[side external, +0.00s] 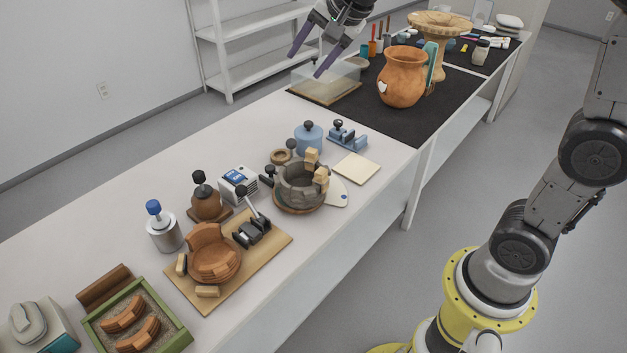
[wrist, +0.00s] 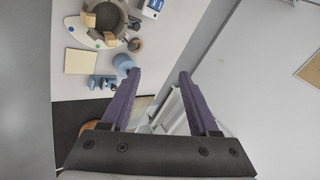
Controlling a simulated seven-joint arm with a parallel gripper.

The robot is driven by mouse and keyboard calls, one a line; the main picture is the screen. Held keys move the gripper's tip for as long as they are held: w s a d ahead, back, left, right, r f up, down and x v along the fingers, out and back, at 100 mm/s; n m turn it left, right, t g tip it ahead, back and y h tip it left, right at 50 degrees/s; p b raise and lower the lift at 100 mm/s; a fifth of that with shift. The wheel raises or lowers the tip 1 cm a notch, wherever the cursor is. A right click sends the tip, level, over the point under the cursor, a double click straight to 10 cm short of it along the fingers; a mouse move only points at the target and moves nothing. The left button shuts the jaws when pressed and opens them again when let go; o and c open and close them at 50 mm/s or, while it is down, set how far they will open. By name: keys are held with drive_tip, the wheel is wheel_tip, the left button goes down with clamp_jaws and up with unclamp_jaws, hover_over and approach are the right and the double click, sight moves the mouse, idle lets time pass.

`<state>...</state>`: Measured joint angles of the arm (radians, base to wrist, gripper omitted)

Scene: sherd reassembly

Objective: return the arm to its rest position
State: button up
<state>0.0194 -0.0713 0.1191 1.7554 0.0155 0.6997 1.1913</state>
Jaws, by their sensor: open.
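My gripper (side external: 308,62) is at the top of the side external view, raised above the far part of the bench. Its two purple fingers are spread apart with nothing between them. In the wrist view my gripper (wrist: 158,78) also shows open and empty, with the bench's edge, a white shelf and the wall beyond the fingers. An orange-brown jug (side external: 403,78) stands on the black mat (side external: 420,122), to the right of my gripper in the picture. A grey stone-like vessel (side external: 302,188) with tan blocks on its rim sits on the near white part of the bench.
A clear box (side external: 325,82) stands below my gripper. A blue jar (side external: 309,138), a cream square (side external: 356,168) and a wooden board (side external: 262,262) with a terracotta vessel lie nearer. A green-framed sand tray (side external: 170,318) holds sherds. A white shelf (side external: 255,45) stands behind the bench.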

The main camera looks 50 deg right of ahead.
drive_tip(key=s+r+n, duration=0.2)
drive_tip(key=s, duration=0.7)
drive_tip(key=s+f+n+g, duration=0.1)
drive_tip(key=s+f+n, duration=0.4)
drive_tip(key=s, duration=0.4)
drive_tip(key=s+f+n, duration=0.5)
drive_tip(key=s+n, duration=0.2)
drive_tip(key=s, duration=0.3)
drive_tip(key=shift+a+g, duration=0.3)
drive_tip(key=shift+g, duration=0.1)
drive_tip(key=shift+s, duration=0.1)
